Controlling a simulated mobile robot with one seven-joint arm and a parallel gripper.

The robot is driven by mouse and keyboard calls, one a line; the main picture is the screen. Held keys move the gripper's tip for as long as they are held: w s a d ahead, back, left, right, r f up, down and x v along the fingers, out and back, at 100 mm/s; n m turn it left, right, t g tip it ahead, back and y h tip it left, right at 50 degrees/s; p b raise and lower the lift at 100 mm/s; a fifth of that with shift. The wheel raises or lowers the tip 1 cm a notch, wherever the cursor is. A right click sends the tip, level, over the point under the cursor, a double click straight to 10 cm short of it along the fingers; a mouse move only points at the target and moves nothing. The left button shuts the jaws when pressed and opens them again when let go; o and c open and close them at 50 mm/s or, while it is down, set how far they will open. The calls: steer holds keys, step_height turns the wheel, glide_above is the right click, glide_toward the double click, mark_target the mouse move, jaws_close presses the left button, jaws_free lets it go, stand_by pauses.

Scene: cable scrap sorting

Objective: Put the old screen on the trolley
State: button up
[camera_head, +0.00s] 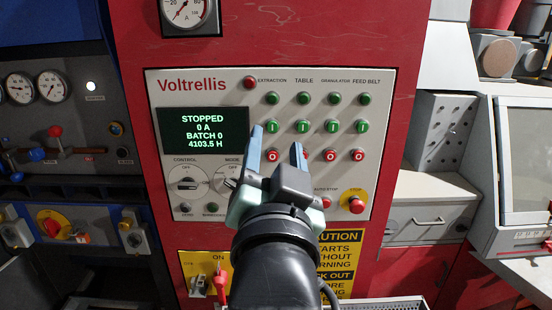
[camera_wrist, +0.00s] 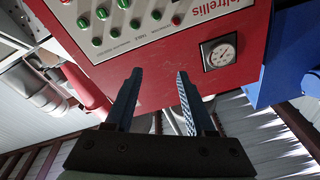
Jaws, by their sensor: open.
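A boxy beige screen with a pale grey face (camera_head: 528,160), which looks like the old screen, stands at the right edge of the head view. It is cut off by the frame. My gripper (camera_head: 276,137) is open and empty in front of the Voltrellis control panel, well to the left of the screen. In the wrist view its two blue fingers (camera_wrist: 160,72) are apart with nothing between them. I cannot make out a trolley in either view.
The red control cabinet (camera_head: 350,45) with buttons and a display (camera_head: 204,130) stands directly ahead; it also shows in the wrist view (camera_wrist: 155,70). A grey drawer unit (camera_head: 425,215) is between it and the screen. A gauge panel (camera_head: 70,115) is at left.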

steer(key=s+r+n+t, duration=0.5)
steer(key=s+r, duration=0.7)
steer(key=r, duration=0.5)
steer(key=t, duration=0.2)
steer(key=shift+r+t, duration=0.3)
steer(key=shift+r, duration=0.05)
steer(key=shift+s, duration=0.1)
